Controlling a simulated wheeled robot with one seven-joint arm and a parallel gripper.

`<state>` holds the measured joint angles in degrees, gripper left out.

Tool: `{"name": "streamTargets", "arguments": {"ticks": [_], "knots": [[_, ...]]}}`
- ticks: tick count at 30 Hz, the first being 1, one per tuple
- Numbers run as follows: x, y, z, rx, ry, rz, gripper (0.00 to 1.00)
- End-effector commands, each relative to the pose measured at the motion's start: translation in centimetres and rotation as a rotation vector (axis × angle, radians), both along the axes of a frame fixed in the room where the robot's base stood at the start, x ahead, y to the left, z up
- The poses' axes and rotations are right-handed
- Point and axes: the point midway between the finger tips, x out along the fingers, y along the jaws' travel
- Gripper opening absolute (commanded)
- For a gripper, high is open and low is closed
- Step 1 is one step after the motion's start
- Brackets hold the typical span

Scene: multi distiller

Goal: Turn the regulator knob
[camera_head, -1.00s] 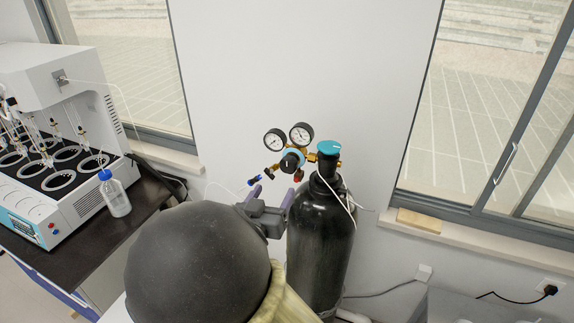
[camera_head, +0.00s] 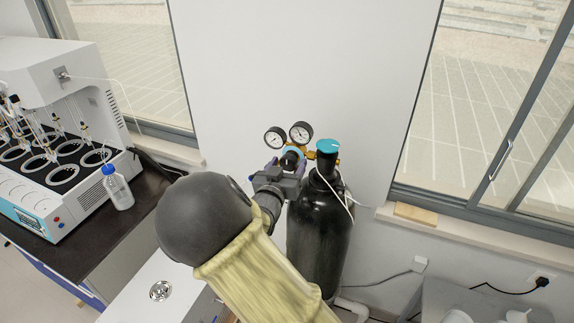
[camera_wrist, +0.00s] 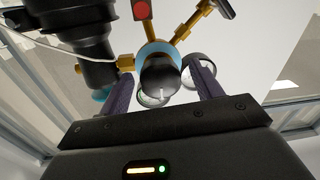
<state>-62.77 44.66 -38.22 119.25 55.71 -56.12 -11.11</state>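The regulator (camera_wrist: 153,47), with a light-blue ring and brass fittings, sits at the top of the black gas cylinder (camera_head: 317,240). Its black round regulator knob (camera_wrist: 160,78) faces the wrist camera. In the head view, the knob (camera_head: 290,160) is partly hidden by my gripper. Two round dial gauges (camera_head: 302,132) stand above it. My gripper (camera_wrist: 164,85) is open, its purple fingers on either side of the knob with a visible gap at each side. In the head view, my gripper (camera_head: 284,170) is right at the regulator, left of the cylinder neck.
The cylinder's teal valve cap (camera_head: 328,146) is just right of the regulator. A thin white tube (camera_head: 338,190) hangs by the cylinder. A dark bench at left holds a white distiller (camera_head: 60,120) and a blue-capped bottle (camera_head: 118,188). A wall stands behind the regulator.

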Motion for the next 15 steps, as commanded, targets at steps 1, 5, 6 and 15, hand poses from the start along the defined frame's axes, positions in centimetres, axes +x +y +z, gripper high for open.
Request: {"name": "streamTargets", "arguments": {"ticks": [1, 5, 6, 15], "knots": [[-0.02, 0.01, 0.00, 0.000, 0.000, 0.000, 0.57], [-0.03, 0.01, 0.01, 0.000, 0.000, 0.000, 0.31], [-0.04, 0.02, 0.01, 0.000, 0.000, 0.000, 0.23], [-0.04, 0.04, -0.09, 0.016, -0.006, 0.000, 0.20]]}}
